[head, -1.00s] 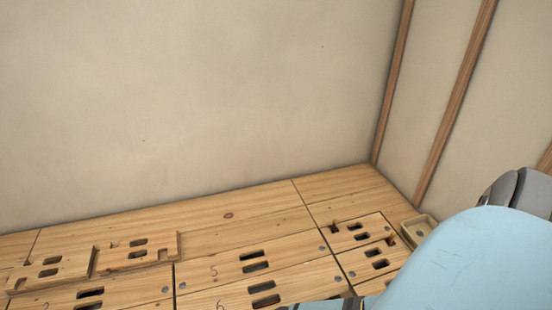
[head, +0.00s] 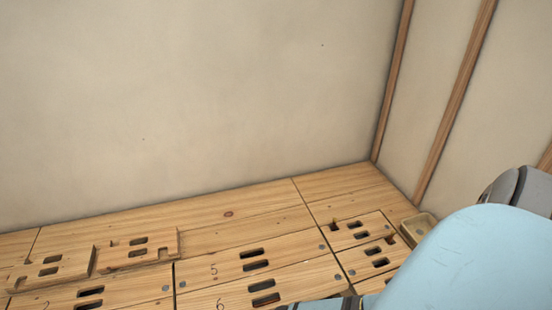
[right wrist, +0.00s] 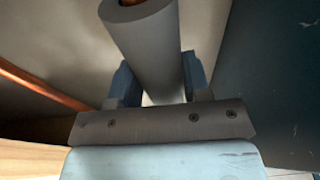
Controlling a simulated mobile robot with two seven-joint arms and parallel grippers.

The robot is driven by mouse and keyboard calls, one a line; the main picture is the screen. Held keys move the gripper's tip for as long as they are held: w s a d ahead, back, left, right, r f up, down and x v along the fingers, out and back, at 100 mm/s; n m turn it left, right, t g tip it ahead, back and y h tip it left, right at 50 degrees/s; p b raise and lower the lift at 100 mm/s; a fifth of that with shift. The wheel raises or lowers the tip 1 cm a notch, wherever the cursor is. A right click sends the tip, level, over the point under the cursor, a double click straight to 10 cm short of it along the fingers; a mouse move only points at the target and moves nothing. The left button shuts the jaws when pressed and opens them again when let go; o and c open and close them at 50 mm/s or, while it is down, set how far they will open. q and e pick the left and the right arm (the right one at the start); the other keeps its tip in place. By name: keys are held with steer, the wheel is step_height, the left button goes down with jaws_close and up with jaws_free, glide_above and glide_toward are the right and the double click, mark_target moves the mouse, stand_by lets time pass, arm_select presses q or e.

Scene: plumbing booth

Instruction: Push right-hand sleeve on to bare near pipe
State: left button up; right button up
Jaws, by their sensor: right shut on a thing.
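In the right wrist view a thick grey sleeve (right wrist: 145,42) runs up between the blue-grey fingers of my right gripper (right wrist: 155,85). The gripper is shut on the sleeve. A copper-coloured spot (right wrist: 135,3) shows inside the sleeve's end at the top edge of the picture. I cannot tell how far a pipe reaches into it. A bare copper pipe (right wrist: 42,90) runs slantwise at the left, apart from the sleeve. The head view shows neither pipe nor sleeve. My left gripper is not in view.
In the head view a wooden slotted floor (head: 240,213) meets a plain wall (head: 180,100) and a side wall with wooden battens (head: 455,100). A small tray (head: 427,217) lies in the corner, beside my light blue arm. A dark surface (right wrist: 270,80) stands right of the right gripper.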

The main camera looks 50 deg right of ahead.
steer(key=o, duration=0.7)
steer(key=shift+f, duration=0.1)
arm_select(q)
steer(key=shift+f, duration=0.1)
arm_select(e)
steer(key=shift+o, duration=0.2)
steer(key=shift+d+r+p, duration=0.1)
steer(key=shift+r+p, duration=0.5)
steer(key=shift+r, duration=0.2)
steer(key=r+p, duration=0.1)
steer(key=r, duration=0.1)
steer(key=r+p, duration=0.2)
steer(key=r, duration=0.1)
steer(key=d+r+p, duration=0.1)
steer(key=r, duration=0.1)
steer(key=shift+s+r+p, duration=0.3)
steer(key=shift+s+r, duration=0.05)
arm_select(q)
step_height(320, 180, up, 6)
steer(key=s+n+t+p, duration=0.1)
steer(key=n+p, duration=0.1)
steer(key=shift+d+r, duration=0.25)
arm_select(e)
steer(key=r, duration=0.4)
steer(key=shift+s+d+r, duration=0.2)
steer(key=shift+d, duration=0.1)
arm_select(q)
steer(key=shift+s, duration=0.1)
